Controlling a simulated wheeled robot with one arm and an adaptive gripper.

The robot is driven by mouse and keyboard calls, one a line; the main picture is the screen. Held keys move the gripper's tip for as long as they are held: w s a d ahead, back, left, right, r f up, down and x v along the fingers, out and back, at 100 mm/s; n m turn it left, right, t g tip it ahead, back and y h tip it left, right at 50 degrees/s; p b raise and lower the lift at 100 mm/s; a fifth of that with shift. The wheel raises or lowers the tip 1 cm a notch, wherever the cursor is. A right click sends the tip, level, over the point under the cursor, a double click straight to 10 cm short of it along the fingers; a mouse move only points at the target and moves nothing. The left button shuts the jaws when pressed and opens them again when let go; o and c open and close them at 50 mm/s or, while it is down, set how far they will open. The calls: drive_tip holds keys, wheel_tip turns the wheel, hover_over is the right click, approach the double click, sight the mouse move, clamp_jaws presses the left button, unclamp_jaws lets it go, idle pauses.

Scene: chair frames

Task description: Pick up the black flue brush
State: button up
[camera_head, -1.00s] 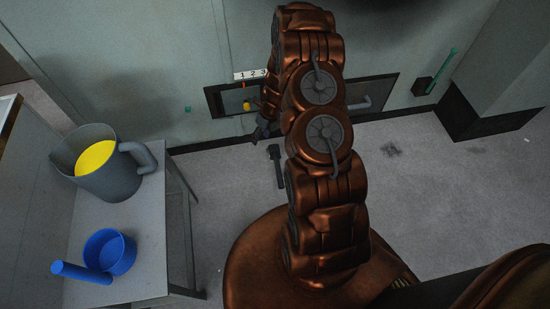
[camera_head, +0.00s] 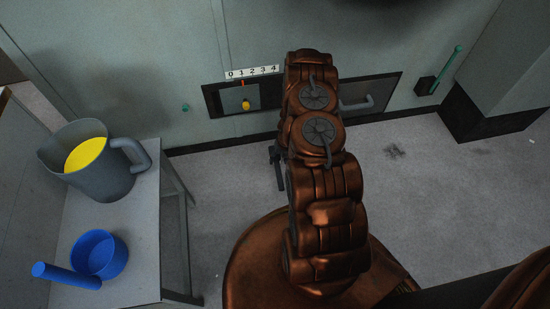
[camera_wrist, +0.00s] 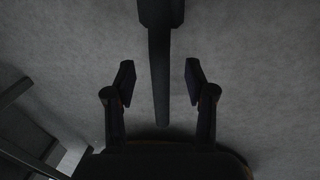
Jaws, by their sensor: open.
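The black flue brush (camera_wrist: 160,75) shows in the wrist view as a long dark shaft with a wider block at the top edge. It appears to lie on the grey floor. My gripper (camera_wrist: 160,82) is open, with one finger on each side of the shaft and a visible gap on both sides. I cannot tell its height above the brush. In the head view my gripper (camera_head: 275,156) is a small dark shape left of my arm, largely hidden by it. There I cannot separate the brush from the fingers.
A grey table (camera_head: 135,235) at left holds a grey jug (camera_head: 105,180) with yellow contents and a blue scoop (camera_head: 100,255). The wall behind has a dark recess (camera_head: 225,101) below a numbered strip (camera_head: 252,72), and a grey handle (camera_head: 358,104). Floor at right (camera_head: 420,190) is clear.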

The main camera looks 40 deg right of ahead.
sight(277, 162)
drive_tip(key=f, duration=0.1)
drive_tip(key=f+b, duration=0.1)
drive_tip(key=f, duration=0.1)
drive_tip(key=f+b, duration=0.1)
drive_tip(key=shift+w+a+f, duration=0.25)
drive_tip(key=shift+w+a, duration=0.05)
drive_tip(key=shift+w, duration=0.1)
clamp_jaws()
